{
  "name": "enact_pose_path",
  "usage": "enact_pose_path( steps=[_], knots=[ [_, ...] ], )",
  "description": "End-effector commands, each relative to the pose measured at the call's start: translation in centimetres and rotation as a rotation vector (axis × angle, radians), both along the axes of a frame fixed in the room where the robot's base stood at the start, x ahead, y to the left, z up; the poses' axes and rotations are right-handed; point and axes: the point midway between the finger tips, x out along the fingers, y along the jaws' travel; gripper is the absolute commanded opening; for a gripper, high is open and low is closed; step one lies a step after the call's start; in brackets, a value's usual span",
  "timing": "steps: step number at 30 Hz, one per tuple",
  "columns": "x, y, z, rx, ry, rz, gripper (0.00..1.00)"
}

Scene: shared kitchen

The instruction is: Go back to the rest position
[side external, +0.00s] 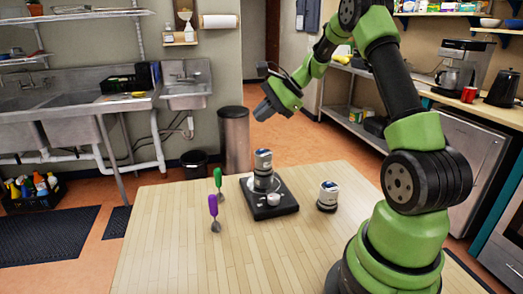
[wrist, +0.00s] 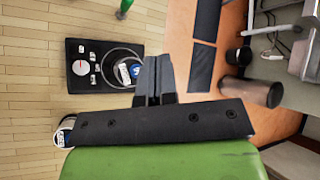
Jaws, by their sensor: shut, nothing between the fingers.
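My gripper (side external: 265,108) is raised high above the far side of the wooden table, clear of everything on it. In the wrist view its two dark fingers (wrist: 153,80) are together with nothing between them. The table (side external: 170,262) holds a black device (side external: 284,207) with a silver knob, and a silver canister with a dark top (side external: 264,162) stands upright on it. A second similar canister (side external: 328,194) stands on the bare table to the right. In the wrist view, one canister is partly hidden behind my gripper's mount.
A green-handled tool (side external: 218,178) and a purple-handled tool (side external: 213,208) are at the left of the device. A metal bin (side external: 235,140) stands on the floor beyond the table. Sinks (side external: 70,110) are at the left, and a counter with a coffee maker (side external: 462,65) is at the right.

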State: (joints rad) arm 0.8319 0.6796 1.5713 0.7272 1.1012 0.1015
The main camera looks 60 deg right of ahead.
Motion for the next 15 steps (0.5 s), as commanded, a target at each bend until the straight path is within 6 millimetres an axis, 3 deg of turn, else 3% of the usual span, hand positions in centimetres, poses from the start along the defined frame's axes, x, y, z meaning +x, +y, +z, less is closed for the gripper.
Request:
enact_pose_path(
  steps=[5,10,15],
  knots=[
    [0.0,1.8,1.4,-0.047,-0.001,0.061,0.00],
    [-1.5,8.3,5.7,-0.225,-0.010,0.284,0.00],
    [-5.6,15.4,9.2,-0.457,-0.047,0.553,0.00]
  ],
)
